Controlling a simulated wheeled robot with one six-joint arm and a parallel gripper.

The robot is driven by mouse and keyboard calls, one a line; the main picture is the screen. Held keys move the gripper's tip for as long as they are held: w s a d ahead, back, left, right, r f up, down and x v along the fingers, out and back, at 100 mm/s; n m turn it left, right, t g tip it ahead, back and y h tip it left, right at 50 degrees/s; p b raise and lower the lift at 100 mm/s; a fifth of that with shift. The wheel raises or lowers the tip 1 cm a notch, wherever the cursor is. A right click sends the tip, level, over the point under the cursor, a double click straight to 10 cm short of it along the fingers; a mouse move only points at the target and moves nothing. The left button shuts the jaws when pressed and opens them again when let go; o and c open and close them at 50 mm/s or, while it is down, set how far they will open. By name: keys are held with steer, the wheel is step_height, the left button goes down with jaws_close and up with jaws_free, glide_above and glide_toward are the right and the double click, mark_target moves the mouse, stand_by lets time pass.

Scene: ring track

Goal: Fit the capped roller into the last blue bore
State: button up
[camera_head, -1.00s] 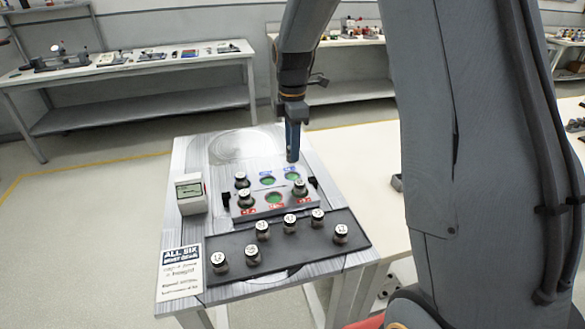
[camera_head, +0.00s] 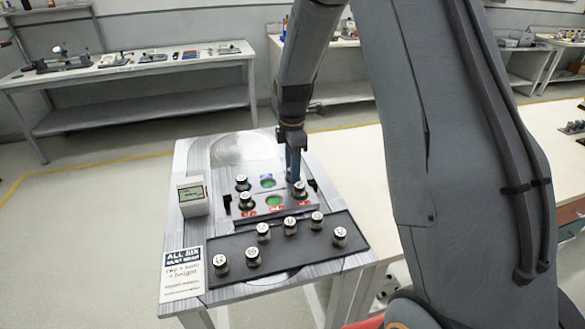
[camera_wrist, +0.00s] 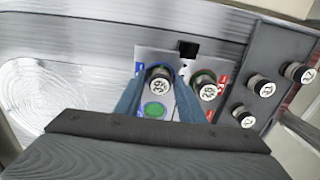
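My gripper (camera_head: 294,178) points down at the right blue bore of the grey fixture block (camera_head: 234,211). Its blue fingers (camera_wrist: 157,84) are closed around a capped roller (camera_wrist: 158,74) with a numbered silver top. The roller is at the right blue bore; how deep it sits is hidden. The middle blue bore (camera_head: 267,183) shows green and empty, as it does in the wrist view (camera_wrist: 155,110). A roller (camera_head: 242,182) stands in the left blue bore. In the red row, rollers stand at the left (camera_head: 246,200) and right (camera_head: 300,189), and the middle bore (camera_head: 274,200) is empty.
Several capped rollers (camera_head: 263,232) stand on a black mat (camera_head: 300,252) in front of the block. A small display box (camera_head: 192,196) and a printed card (camera_head: 182,273) are at the left. A black post (camera_wrist: 188,48) rises beside the block's right end. The table behind the block is clear.

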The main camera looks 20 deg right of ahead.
steer(key=shift+o, duration=0.7)
step_height(320, 180, up, 11)
steer(key=b, duration=0.3)
steer(key=s+f+m, duration=0.2)
steer(key=s+m, duration=0.4)
steer(key=s, duration=0.2)
steer(key=s+f+m, duration=0.3)
steer(key=s+m, duration=0.3)
steer(key=s, duration=0.2)
steer(key=s+f+m, duration=0.2)
steer(key=s+m, duration=0.4)
steer(key=s, duration=0.2)
steer(key=shift+f+t, duration=0.15)
steer(key=shift+t, duration=0.25)
